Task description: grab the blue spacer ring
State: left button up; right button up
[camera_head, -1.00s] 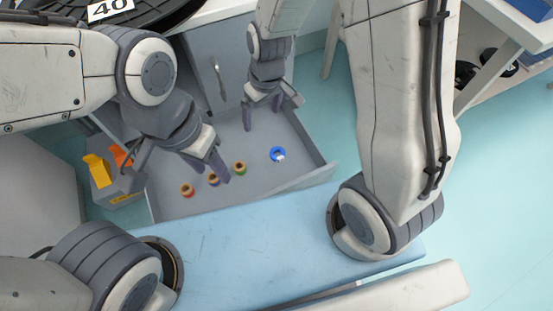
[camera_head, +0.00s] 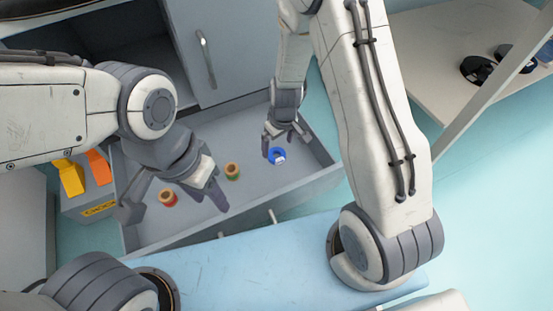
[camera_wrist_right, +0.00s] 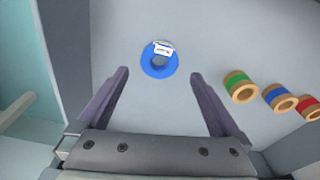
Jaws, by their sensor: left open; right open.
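The blue spacer ring (camera_head: 272,155) lies flat on the drawer floor with a white label on its rim. It also shows in the right wrist view (camera_wrist_right: 158,73), ahead of the fingers and roughly centred between them. My right gripper (camera_head: 286,147) is open and empty, with its fingers pointing down close to the ring. My left gripper (camera_head: 212,195) is open over the left part of the drawer, well apart from the ring.
The open grey drawer (camera_head: 255,200) also holds a red-banded spool (camera_head: 168,198), a green-banded spool (camera_head: 232,172) and a blue-banded spool (camera_wrist_right: 280,97). The drawer walls surround the ring. A bin with orange and yellow items (camera_head: 88,190) stands at left.

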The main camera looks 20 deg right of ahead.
aim_at(276, 157)
jog(key=f+b, duration=0.2)
jog(key=f, duration=0.1)
jog(key=f+b, duration=0.2)
jog(key=shift+w+a+f, duration=0.1)
jog(key=shift+w, duration=0.2)
jog(key=c, duration=1.3)
